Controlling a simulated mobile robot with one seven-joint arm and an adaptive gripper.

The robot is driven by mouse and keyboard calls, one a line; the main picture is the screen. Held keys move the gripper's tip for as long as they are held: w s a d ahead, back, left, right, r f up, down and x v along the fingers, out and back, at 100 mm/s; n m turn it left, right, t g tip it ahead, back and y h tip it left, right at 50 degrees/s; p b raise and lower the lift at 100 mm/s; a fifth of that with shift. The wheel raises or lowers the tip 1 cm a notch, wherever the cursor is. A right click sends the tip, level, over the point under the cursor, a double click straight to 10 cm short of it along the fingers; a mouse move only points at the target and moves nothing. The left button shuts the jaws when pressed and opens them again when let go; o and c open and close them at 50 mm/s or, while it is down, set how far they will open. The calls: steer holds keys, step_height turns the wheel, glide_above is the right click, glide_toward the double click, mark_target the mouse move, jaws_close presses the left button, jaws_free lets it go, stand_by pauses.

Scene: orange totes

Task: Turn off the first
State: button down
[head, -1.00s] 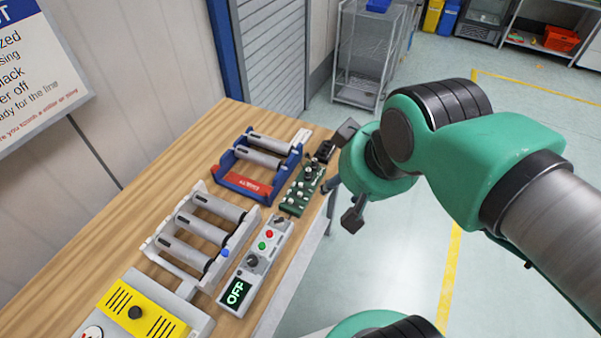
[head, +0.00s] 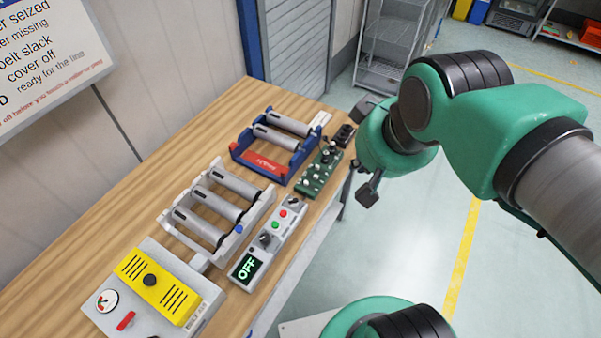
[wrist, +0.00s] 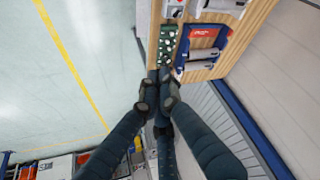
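A grey control box (head: 270,243) lies at the table's right edge in the head view. It has a dark knob, red and green buttons and a lit display (head: 247,268) reading OFF. Beside it is a grey frame with several rollers (head: 215,210). Farther back are a blue frame with rollers (head: 270,150) and a green board with white knobs (head: 319,172). My gripper (head: 367,150) is off the table's right edge, near the green board, with its fingers apart and nothing between them. The wrist view shows my gripper (wrist: 157,92) below the green board (wrist: 167,45).
A grey unit with a yellow vented cover (head: 160,286), a gauge and a red switch sits at the near left of the table (head: 110,245). A sign (head: 45,65) hangs on the wall. A wire rack (head: 395,50) stands behind.

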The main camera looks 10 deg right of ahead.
steer(key=w+a+f+n+g, duration=0.1)
steer(key=w+f+n+g, duration=0.1)
steer(key=w, duration=0.7)
steer(key=n+g+h+p, duration=0.1)
steer(key=n+g+h, duration=0.1)
steer(key=n+g, duration=0.2)
glide_above(306, 183)
steer(key=a, duration=0.2)
step_height(306, 183, down, 13)
steer(key=w+a+f+n, duration=0.1)
steer(key=f, duration=0.3)
steer(key=w+a+f+g, duration=0.1)
steer(key=w+f, duration=0.1)
steer(key=f, duration=0.2)
steer(key=w+a+f+n+g+h, duration=0.1)
steer(key=w+f, duration=0.1)
steer(key=f, duration=0.3)
steer(key=shift+w+a+n, duration=0.2)
steer(key=shift+n, duration=0.1)
steer(key=shift+w+a+f+g, duration=0.1)
steer(key=shift+w+f+g, duration=0.05)
steer(key=shift+f+g, duration=0.2)
steer(key=shift+f, duration=0.2)
steer(key=shift+b+x, duration=0.5)
steer(key=shift+x, duration=4.45)
